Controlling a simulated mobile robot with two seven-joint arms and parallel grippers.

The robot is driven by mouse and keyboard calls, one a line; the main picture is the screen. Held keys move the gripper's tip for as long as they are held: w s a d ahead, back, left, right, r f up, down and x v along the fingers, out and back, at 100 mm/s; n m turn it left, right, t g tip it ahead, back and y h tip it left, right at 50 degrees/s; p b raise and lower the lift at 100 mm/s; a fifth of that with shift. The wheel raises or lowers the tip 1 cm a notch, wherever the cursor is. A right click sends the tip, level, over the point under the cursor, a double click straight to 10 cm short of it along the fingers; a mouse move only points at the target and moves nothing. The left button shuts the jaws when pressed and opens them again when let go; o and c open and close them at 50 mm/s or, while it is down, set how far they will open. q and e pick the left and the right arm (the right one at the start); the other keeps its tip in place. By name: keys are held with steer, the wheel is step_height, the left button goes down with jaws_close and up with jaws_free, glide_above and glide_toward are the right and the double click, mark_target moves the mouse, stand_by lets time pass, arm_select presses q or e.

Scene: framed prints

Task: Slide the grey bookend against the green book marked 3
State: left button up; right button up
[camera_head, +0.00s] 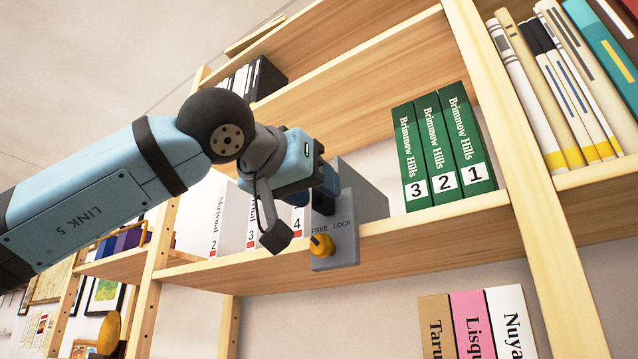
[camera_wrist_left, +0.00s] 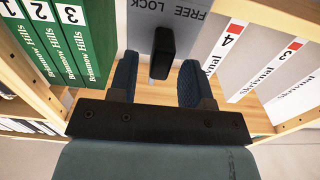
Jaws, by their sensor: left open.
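The grey bookend (camera_head: 361,196) stands on the shelf between white books and green books. Its front plate reads FREE and LOCK, with a yellow knob (camera_head: 321,245) turned toward the FREE side and a black handle (camera_wrist_left: 163,52). The green book marked 3 (camera_head: 411,155) stands right of the bookend in the head view, with a narrow gap between them. My left gripper (camera_wrist_left: 157,82) is open, its two blue fingers on either side of the handle and apart from it in the wrist view. The head view partly hides the fingers. My right gripper is not in view.
Green books 2 (camera_head: 437,145) and 1 (camera_head: 466,140) stand beside book 3, near a shelf upright (camera_head: 520,150). White numbered books (camera_head: 232,215) stand left of the bookend. More books (camera_head: 475,325) are below. The shelf board (camera_head: 440,230) runs under the row.

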arm_select(q)
steer(key=shift+w+d, duration=0.45)
steer(key=shift+w, duration=0.15)
jaws_close()
steer(key=s+d, duration=0.5)
steer(key=d, duration=0.2)
jaws_free()
steer(key=shift+a, duration=0.15)
steer(key=shift+s, duration=0.1)
